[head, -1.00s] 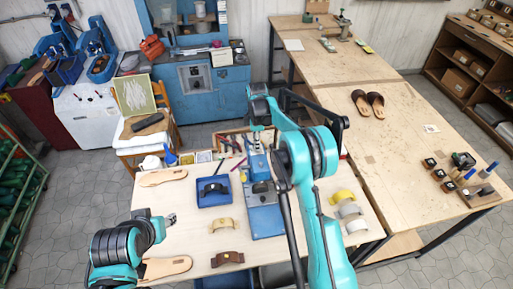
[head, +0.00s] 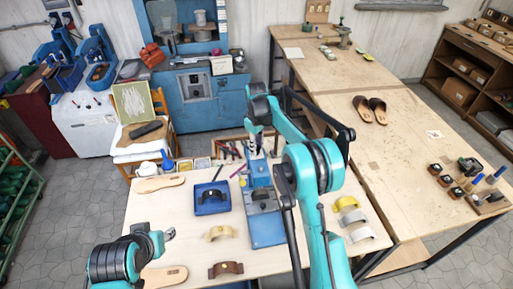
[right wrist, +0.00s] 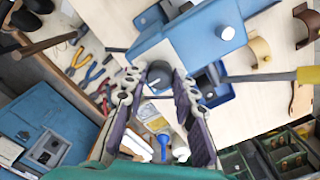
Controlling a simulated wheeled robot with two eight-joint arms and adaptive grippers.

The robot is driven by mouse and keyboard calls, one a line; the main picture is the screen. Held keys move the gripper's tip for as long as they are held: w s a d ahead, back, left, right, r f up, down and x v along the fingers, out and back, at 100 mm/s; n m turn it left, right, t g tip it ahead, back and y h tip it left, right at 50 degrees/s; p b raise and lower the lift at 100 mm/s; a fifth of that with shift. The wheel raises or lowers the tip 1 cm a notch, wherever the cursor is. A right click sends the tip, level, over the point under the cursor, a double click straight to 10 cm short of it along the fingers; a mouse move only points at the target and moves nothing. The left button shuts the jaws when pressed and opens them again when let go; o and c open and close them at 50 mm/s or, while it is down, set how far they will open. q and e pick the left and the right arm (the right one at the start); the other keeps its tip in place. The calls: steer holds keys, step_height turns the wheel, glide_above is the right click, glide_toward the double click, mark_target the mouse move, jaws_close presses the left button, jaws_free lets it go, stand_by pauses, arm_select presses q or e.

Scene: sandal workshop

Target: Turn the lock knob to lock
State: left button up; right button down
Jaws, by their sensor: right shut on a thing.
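The blue fixture (head: 265,221) stands on the workbench, with its far end under my right gripper (head: 257,142). In the right wrist view the fixture's blue body (right wrist: 185,45) runs across the top, with a round silver pin (right wrist: 227,33). A dark grey knob (right wrist: 160,73) sits between the fingertips of my right gripper (right wrist: 157,88), which is shut on it. The knob's exact turn angle cannot be told. My left gripper (head: 166,236) hangs over the bench's left side, away from the fixture. Its jaws are too small to judge.
A blue tray (head: 211,209) with a dark strap piece stands left of the fixture. Tan insoles (head: 160,184), a cream strap form (head: 220,233) and a brown one (head: 225,269) lie nearby. Yellow and white forms (head: 352,217) lie to the right. Hand tools (right wrist: 85,67) lie beyond the fixture.

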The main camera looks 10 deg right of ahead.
stand_by(0.4)
steer(key=c, duration=1.2)
jaws_free()
steer(key=shift+r, duration=0.1)
step_height(320, 180, up, 12)
